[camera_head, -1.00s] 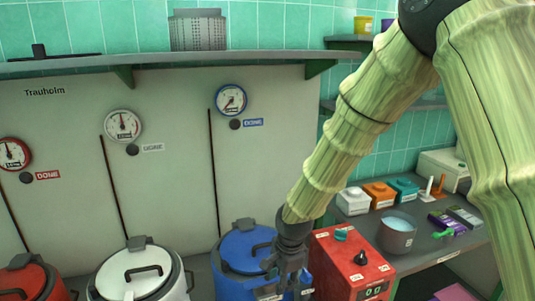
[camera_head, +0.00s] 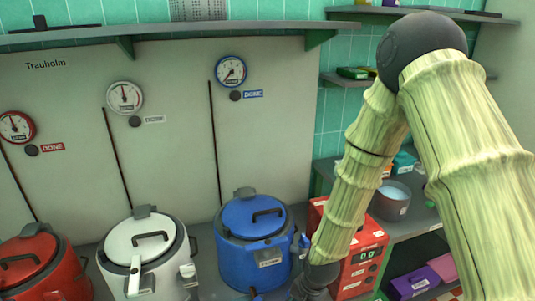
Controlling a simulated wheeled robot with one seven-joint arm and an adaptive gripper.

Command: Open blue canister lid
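The blue canister (camera_head: 240,264) stands on the counter at the lower middle, upright, with a pale label on its front. Its blue lid (camera_head: 238,212) lies flat on top, shut, with a dark handle (camera_head: 268,213) and a dark block at its back edge. My gripper (camera_head: 303,291) is at the bottom edge, low and right of the blue canister, beside its lower front. It is mostly cut off by the frame and dark, so I cannot tell its finger opening or whether it touches the canister.
A white canister (camera_head: 146,272) and a red canister (camera_head: 46,282) stand to the left. A red box (camera_head: 371,243) with controls stands right of the blue canister, partly behind my arm. A grey pot (camera_head: 390,203) sits on the right counter. A shelf (camera_head: 220,30) runs above.

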